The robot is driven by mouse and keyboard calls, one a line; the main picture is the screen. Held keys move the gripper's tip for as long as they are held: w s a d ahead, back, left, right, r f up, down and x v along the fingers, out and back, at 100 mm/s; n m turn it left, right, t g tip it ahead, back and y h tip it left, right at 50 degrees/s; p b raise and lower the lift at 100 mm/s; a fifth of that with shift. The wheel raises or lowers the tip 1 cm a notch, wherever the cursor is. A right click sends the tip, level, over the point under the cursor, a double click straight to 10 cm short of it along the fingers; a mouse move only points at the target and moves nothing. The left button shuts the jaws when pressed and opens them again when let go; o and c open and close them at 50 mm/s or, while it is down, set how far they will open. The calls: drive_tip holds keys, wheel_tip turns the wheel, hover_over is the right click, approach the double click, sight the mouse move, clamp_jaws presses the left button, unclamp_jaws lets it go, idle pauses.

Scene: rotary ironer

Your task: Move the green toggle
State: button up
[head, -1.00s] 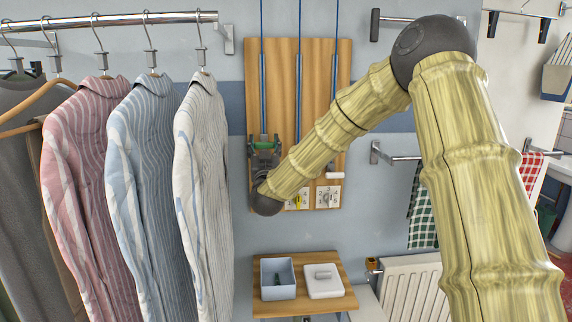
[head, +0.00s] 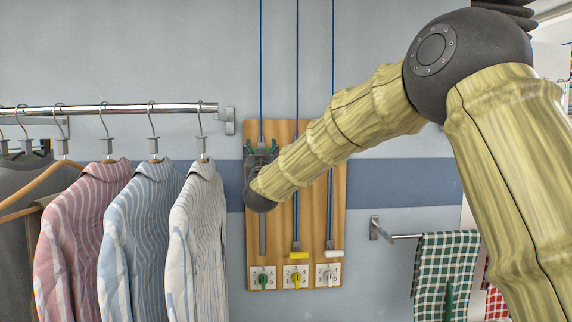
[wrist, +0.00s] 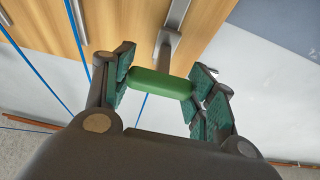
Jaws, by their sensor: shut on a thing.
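The green toggle (wrist: 160,83) is a rounded green bar. In the wrist view it lies crosswise between the green-padded fingers of my gripper (wrist: 165,88), which is shut on its two ends. A grey metal rail (wrist: 174,30) runs along the board close to the toggle. In the head view my gripper (head: 261,150) is near the top of the wooden board (head: 315,215), at its left cord. There my own wrist and fingers largely hide the toggle. The grey rail shows below my gripper in the head view (head: 263,237).
A yellow toggle (head: 299,255) and a white toggle (head: 333,254) hang low on blue cords. Below are a green dial (head: 263,280), a yellow dial (head: 296,278) and a white dial (head: 328,277). Striped shirts (head: 195,235) hang close at left. A checked towel (head: 445,270) hangs at right.

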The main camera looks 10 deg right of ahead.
drive_tip(key=shift+r, duration=0.55)
drive_tip(key=shift+r, duration=0.1)
drive_tip(key=o, duration=1.5)
drive_tip(key=shift+c, duration=0.2)
drive_tip(key=shift+f, duration=0.2)
drive_tip(key=shift+s+f, duration=0.1)
drive_tip(key=shift+s+f, duration=0.15)
drive_tip(key=shift+s, duration=0.1)
drive_tip(key=d+v, duration=0.1)
drive_tip(key=v, duration=1)
drive_tip(key=shift+a, duration=0.5)
